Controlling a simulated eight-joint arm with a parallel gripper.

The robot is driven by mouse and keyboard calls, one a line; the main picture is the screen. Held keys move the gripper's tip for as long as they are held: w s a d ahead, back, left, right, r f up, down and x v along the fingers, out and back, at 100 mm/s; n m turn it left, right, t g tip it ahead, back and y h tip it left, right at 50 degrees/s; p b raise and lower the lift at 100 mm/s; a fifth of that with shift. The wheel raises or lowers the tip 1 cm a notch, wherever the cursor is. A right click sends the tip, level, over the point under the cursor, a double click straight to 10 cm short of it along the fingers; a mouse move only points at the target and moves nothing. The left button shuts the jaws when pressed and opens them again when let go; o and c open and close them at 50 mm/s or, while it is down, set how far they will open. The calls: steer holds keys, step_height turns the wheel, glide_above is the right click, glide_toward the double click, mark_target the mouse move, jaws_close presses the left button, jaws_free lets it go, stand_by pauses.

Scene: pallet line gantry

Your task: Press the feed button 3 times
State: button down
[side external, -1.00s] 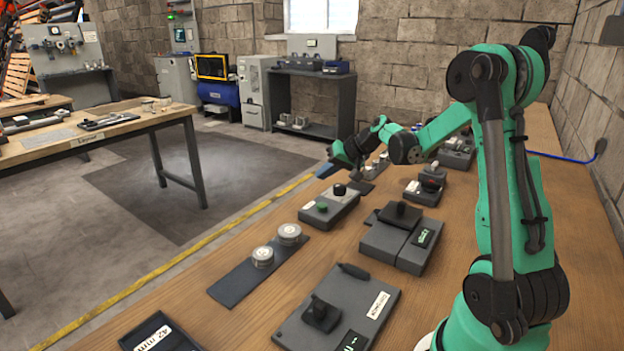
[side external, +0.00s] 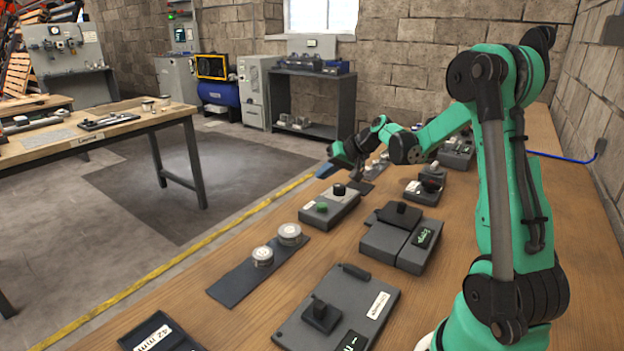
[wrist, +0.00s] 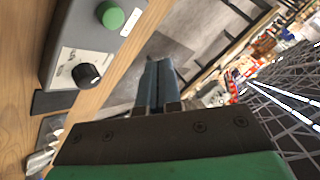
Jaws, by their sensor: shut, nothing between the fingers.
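A green button (side external: 322,207) sits on a grey control box (side external: 345,205), with a small white label beside it and a black knob (side external: 339,189) on the same box. In the wrist view the green button (wrist: 110,14) is at the upper left and the black knob (wrist: 86,75) is below it. The label is too small to read. My gripper (side external: 327,171) is beyond the box, above the far part of the bench near its left edge. Its blue-grey fingers (wrist: 157,85) are shut and empty, apart from the button and the box.
A dark strip with two round pale pieces (side external: 263,256) lies nearer the camera. A grey device with a lit display (side external: 423,237) and a dark panel with a lever (side external: 320,315) stand on the wooden bench (side external: 455,225). More small devices stand at the far right.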

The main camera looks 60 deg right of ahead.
mark_target(325, 206)
step_height(325, 206, up, 4)
steer(key=shift+f, duration=0.1)
stand_by(0.4)
steer(key=shift+f, duration=4.4)
steer(key=shift+f, duration=0.15)
steer(key=shift+f, duration=0.3)
